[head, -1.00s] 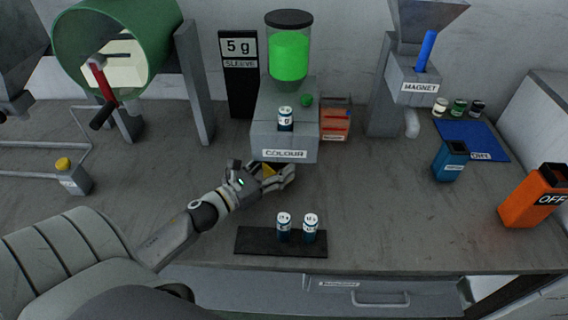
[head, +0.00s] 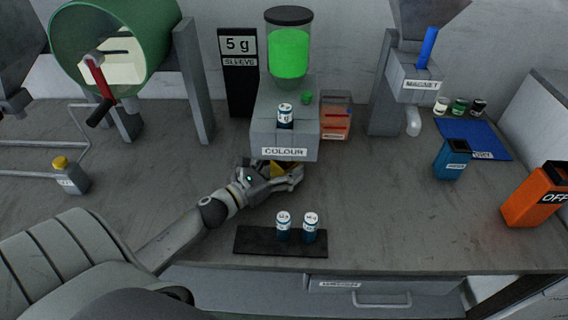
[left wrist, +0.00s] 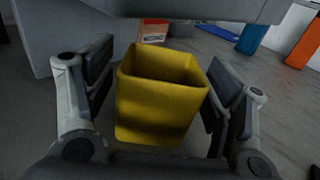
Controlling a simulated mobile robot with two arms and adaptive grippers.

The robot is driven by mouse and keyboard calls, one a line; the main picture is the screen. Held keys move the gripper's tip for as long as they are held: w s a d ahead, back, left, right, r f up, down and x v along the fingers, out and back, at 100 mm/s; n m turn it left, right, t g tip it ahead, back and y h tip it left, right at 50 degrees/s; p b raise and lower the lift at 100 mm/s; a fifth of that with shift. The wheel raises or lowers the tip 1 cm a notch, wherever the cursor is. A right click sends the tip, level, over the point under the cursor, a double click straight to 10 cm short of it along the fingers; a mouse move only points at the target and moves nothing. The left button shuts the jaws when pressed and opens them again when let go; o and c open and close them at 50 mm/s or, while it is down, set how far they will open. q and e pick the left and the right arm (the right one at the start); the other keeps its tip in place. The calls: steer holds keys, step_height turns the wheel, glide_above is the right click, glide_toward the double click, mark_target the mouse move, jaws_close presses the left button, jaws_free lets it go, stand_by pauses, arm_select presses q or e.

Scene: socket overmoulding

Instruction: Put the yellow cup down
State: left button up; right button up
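The yellow cup (left wrist: 160,105) is square and open-topped, and looks empty and upright in the left wrist view. In the head view only a small part of the yellow cup (head: 278,168) shows, at the front foot of the colour dispenser (head: 284,135). My left gripper (head: 290,176) is around it, low over the bench. In the left wrist view my left gripper's fingers (left wrist: 160,95) stand on both sides of the cup with narrow gaps, so it looks open. The cup's base is partly hidden. My right gripper is not in view.
A black tray (head: 245,242) with two small labelled jars (head: 297,228) lies in front of my left gripper. A blue container (head: 452,160) and an orange bin (head: 533,197) stand to the right. The bench between the dispenser and the blue container is clear.

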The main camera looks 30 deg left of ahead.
arm_select(q)
steer(key=shift+s+r, duration=0.1)
steer(key=shift+s+a, duration=0.1)
steer(key=shift+s, duration=0.25)
steer(key=b+v, duration=0.2)
steer(key=v, duration=0.9)
steer(key=shift+a, duration=0.1)
steer(key=shift+s, duration=0.1)
steer(key=shift+r, duration=0.1)
